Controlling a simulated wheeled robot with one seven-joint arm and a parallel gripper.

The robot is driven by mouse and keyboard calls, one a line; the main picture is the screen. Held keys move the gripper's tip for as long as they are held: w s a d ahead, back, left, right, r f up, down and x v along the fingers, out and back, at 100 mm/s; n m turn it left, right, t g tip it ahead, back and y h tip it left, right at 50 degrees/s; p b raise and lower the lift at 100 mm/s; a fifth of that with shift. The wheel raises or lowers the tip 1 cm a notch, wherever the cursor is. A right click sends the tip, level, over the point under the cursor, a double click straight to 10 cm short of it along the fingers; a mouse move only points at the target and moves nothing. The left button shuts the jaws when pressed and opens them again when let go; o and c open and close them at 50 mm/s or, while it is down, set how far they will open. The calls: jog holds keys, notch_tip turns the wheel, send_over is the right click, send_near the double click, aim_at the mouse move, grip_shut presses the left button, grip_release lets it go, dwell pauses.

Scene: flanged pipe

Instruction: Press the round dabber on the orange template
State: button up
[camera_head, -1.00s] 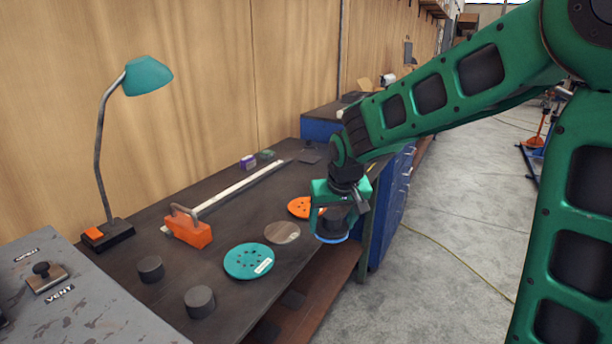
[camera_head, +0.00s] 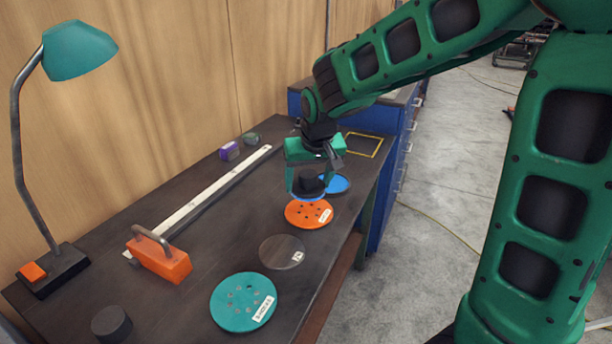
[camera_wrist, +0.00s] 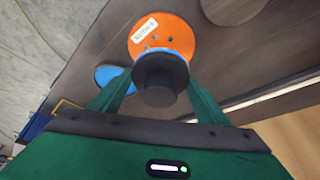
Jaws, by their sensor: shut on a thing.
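The orange template (camera_head: 310,215) is a round plate with holes and a white label. It lies on the dark bench near its right edge, and it also shows in the wrist view (camera_wrist: 172,32). My gripper (camera_head: 308,182) is shut on the round dabber (camera_wrist: 160,78), a black cylinder with a blue rim at its lower end. The dabber is over the far part of the template and appears upright. In the head view the dabber (camera_head: 309,186) is partly hidden by the fingers. I cannot tell whether its face touches the template.
A blue disc (camera_head: 337,184) lies just behind the template. A grey disc (camera_head: 282,252) and a teal disc (camera_head: 243,302) lie nearer. An orange handled block (camera_head: 160,262), a long pale rail (camera_head: 215,190), a lamp (camera_head: 78,50) and a black cylinder (camera_head: 111,323) stand left.

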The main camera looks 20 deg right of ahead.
send_over(309, 211)
notch_tip(309, 211, down, 4)
jog(key=shift+f, duration=0.1)
jog(key=shift+s+f, duration=0.1)
jog(key=shift+f, duration=0.5)
jog(key=shift+f, duration=0.5)
dwell(1.4)
jog(key=shift+r, duration=0.1)
jog(key=shift+r, duration=3.4)
